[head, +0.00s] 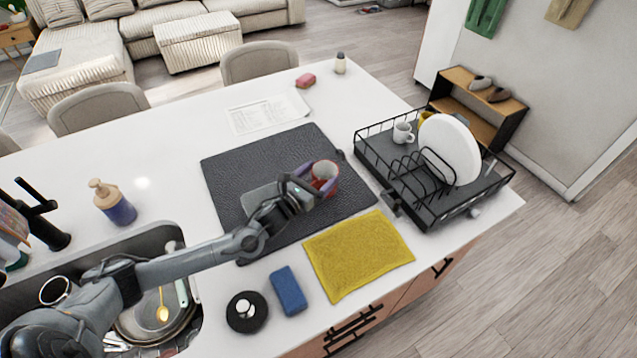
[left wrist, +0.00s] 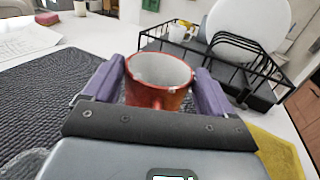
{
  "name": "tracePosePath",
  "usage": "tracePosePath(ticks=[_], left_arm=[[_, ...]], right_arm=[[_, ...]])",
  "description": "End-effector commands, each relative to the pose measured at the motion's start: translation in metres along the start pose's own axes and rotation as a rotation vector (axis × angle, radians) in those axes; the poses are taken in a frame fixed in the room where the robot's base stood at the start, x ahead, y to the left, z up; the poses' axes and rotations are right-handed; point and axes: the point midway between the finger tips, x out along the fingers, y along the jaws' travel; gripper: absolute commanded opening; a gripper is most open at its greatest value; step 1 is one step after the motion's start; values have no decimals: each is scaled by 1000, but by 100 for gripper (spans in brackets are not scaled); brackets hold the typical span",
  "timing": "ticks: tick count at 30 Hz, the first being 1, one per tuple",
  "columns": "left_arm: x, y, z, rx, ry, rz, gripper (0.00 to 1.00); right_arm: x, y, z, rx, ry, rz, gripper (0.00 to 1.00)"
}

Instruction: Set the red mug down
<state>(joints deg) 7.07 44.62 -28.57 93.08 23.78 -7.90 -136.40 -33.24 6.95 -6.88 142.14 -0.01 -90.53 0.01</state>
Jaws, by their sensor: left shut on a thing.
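The red mug (head: 324,178) is over the right part of the dark grey drying mat (head: 235,178). My left gripper (head: 316,182) is shut on the mug, with its purple fingers on either side of it. In the left wrist view the mug (left wrist: 157,82) stands upright between the two fingers (left wrist: 160,88), its open rim showing and its inside empty. Its underside is hidden, so I cannot tell whether it touches the mat. My right gripper is in neither view.
A black dish rack (head: 428,205) with a white plate (head: 452,150) and a white mug (head: 402,133) stands right of the mat. A yellow cloth (head: 358,254), a blue sponge (head: 288,291) and a sink (head: 190,335) lie nearer. The mat's left part is clear.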

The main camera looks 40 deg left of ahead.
Motion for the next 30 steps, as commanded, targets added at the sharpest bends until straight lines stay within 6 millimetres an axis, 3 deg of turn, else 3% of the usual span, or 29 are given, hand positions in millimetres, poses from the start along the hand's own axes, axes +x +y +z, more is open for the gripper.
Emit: tracePosePath(ticks=[7, 21, 22, 24, 30], left_arm=[[0, -1, -26, -1, -2, 1, 43], [0, -1, -33, 0, -1, 1, 43], [0, -1, -33, 1, 1, 0, 90], [0, -1, -33, 1, 1, 0, 100], [0, -1, -32, 0, 1, 0, 100]], right_arm=[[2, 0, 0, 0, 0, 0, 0], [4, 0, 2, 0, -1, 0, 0], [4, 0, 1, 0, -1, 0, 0], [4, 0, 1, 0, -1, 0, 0], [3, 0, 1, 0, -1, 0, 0]])
